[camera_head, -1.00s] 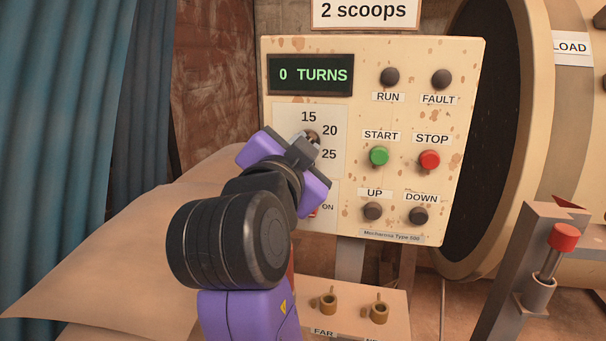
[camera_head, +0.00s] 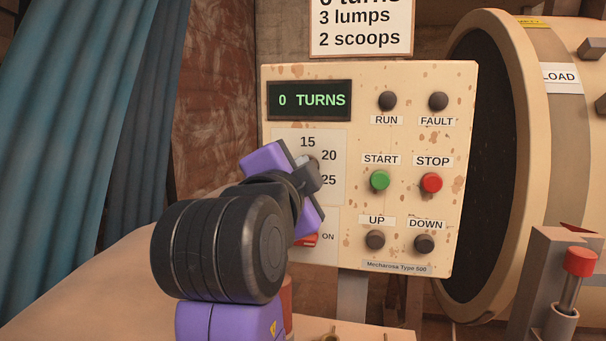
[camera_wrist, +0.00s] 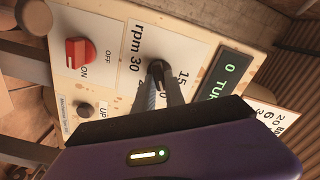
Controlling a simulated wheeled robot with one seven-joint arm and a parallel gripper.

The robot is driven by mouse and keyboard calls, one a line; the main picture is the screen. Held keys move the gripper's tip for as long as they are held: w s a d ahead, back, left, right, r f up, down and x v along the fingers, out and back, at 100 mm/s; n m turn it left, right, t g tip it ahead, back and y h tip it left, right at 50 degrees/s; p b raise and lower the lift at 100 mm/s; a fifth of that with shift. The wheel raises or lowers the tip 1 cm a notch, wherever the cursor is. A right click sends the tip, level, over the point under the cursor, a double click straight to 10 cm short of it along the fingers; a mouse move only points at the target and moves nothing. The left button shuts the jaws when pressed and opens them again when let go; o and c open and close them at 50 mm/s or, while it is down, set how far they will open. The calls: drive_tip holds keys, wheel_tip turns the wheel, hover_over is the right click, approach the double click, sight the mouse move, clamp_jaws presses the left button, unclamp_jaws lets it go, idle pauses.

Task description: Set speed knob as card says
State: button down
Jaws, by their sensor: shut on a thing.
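The speed knob (camera_wrist: 156,70) is a small dark knob on the pale dial plate, with marks 15, 20, 25 and rpm 30 around it. In the wrist view my gripper (camera_wrist: 160,82) has its two grey fingers shut on it. In the head view my gripper (camera_head: 308,170) covers most of the knob. I cannot tell which mark the knob points to. The card (camera_head: 362,32) above the panel shows "3 lumps" and "2 scoops", with its top lines cut off.
The panel (camera_head: 460,100) has a display reading 0 TURNS, a green START button (camera_head: 380,181), a red STOP button (camera_head: 431,182), and UP and DOWN buttons. A red ON/OFF switch (camera_wrist: 80,52) sits beside the dial. A red-topped lever (camera_head: 579,262) stands at right.

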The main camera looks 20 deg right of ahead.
drive_tip(key=c, duration=1.4)
unclamp_jaws()
drive_tip(key=v, duration=0.7)
drive_tip(key=shift+s+a, duration=0.2)
drive_tip(key=shift+s, duration=0.15)
